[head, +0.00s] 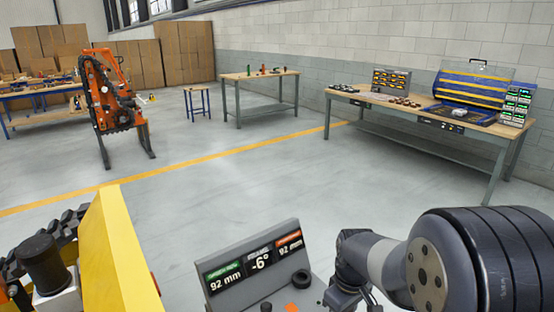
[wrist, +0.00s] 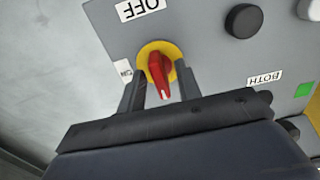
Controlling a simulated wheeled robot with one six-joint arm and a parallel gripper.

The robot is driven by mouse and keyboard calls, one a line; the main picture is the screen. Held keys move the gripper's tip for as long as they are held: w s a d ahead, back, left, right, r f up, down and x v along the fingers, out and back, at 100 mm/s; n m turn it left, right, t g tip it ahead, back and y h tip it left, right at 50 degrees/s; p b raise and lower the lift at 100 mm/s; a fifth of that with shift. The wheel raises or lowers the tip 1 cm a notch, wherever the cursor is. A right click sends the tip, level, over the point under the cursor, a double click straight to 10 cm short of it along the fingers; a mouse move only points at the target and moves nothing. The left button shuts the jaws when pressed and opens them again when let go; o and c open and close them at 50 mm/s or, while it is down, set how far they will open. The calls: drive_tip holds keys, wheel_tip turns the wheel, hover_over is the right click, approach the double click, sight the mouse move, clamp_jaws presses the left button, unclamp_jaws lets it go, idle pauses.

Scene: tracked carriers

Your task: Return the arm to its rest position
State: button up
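My gripper (wrist: 160,85) is in the wrist view with its two dark fingers spread apart. A red rotary switch (wrist: 159,72) on a yellow disc stands between the fingertips, with gaps visible beside it. The switch sits on a grey control panel (wrist: 205,55). Its white-marked end points toward my gripper's palm. An upside-down OFF label (wrist: 140,8) lies above it and an ON label (wrist: 124,71) to its left. In the head view my arm (head: 390,262) reaches in from the right, over the panel side; the fingertips are not visible there.
A console display (head: 252,264) reads 92 mm, -6° and 92 mm. A yellow machine body (head: 115,255) stands at left. An orange tracked carrier (head: 112,105) stands farther back. Workbenches (head: 430,118) line the wall. The grey floor between is open.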

drive_tip(key=shift+f+m, duration=0.15)
drive_tip(key=shift+m, duration=0.25)
drive_tip(key=m, duration=0.3)
drive_tip(key=shift+m, duration=0.4)
drive_tip(key=m, duration=0.5)
drive_tip(key=shift+m, duration=0.3)
